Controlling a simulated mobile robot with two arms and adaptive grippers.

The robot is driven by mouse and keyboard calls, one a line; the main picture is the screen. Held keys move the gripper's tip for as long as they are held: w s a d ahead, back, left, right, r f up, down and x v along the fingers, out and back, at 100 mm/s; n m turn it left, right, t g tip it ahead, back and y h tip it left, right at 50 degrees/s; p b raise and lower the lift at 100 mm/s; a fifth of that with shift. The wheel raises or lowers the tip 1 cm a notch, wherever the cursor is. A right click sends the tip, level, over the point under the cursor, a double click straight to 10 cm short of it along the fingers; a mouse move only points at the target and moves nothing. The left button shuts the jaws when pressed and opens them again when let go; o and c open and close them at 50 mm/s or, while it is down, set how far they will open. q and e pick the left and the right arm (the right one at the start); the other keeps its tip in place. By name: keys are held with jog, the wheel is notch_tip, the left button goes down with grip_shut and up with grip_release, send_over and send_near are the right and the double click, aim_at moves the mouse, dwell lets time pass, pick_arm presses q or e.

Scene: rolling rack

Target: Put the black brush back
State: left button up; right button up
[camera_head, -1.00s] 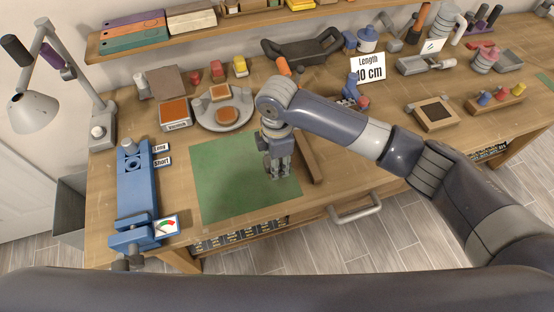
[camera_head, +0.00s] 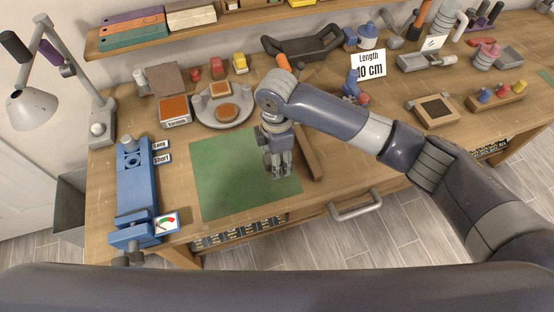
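I cannot clearly make out a black brush in the head view. My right gripper (camera_head: 278,174) points down over the right part of the green mat (camera_head: 235,185). Its fingers are small and dark here, and I cannot tell whether they are apart or hold anything. A long brown bar (camera_head: 309,158) lies just right of the gripper, partly hidden by my arm. A black tray-like holder (camera_head: 312,47) with raised ends stands at the back of the bench. An orange-ended piece (camera_head: 283,62) shows in front of it. My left gripper is not in view.
A blue fixture (camera_head: 135,190) stands left of the mat. A round grey plate (camera_head: 224,112) with brown blocks lies behind the mat. A "10 cm" sign (camera_head: 369,66) stands behind my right arm. A lamp (camera_head: 35,107) is at the far left. The mat's left part is clear.

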notch_tip(320, 180, up, 10)
jog(key=shift+f+b, duration=0.15)
jog(key=shift+b, duration=1)
jog(key=shift+r, duration=0.7)
